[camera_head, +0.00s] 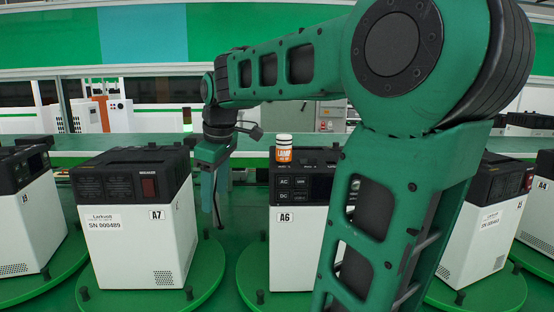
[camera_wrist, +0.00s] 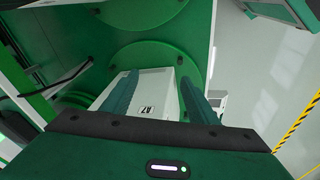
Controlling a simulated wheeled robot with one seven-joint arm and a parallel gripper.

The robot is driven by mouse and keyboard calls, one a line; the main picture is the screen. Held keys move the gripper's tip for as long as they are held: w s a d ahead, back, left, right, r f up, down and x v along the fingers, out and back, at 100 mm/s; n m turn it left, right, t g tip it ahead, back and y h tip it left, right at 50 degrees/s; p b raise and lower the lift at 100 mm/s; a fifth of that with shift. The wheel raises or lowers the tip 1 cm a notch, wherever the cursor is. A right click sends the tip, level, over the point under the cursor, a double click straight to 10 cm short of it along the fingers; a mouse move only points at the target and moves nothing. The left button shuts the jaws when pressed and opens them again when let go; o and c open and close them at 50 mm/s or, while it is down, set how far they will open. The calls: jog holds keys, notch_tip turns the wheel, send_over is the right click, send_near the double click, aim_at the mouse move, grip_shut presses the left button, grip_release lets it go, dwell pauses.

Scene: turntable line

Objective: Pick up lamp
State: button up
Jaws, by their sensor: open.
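A small orange and white cylinder (camera_head: 284,149) with a white cap stands upright on the black top of the white box marked A6 (camera_head: 298,240). It is the only lamp-like item I can make out, and its label is too small to read surely. My gripper (camera_head: 216,205) points down between the A7 and A6 boxes, to the left of the cylinder and apart from it. In the wrist view my gripper (camera_wrist: 160,82) is open, with both fingers apart and nothing held. The A7 box (camera_wrist: 152,92) shows below and between them. The cylinder is not in the wrist view.
The A7 box (camera_head: 138,237) stands left of my gripper on a green round turntable (camera_head: 205,268). More boxes stand at both sides, including A4 (camera_head: 540,215). A green ledge (camera_head: 110,140) runs behind. My arm covers much of the right middle.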

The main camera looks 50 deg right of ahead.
jog(key=s+d+r+n+g, duration=0.15)
jog(key=d+r+n, duration=0.25)
jog(key=d+r, duration=0.7)
notch_tip(320, 180, up, 12)
jog(key=n+g, duration=0.1)
jog(key=n, duration=0.3)
send_over(284, 135)
jog(key=shift+w+a+f+y, duration=0.2)
jog(key=shift+w+a+y, duration=0.1)
jog(key=shift+w, duration=0.15)
jog(key=shift+s+d, duration=0.1)
jog(key=shift+s, duration=0.1)
notch_tip(284, 135, down, 5)
jog(key=shift+s+d+f, duration=0.1)
jog(key=shift+f, duration=1.25)
jog(key=shift+s+d+f, duration=0.1)
jog(key=shift+f, duration=1.2)
jog(key=shift+c, duration=0.4)
grip_shut()
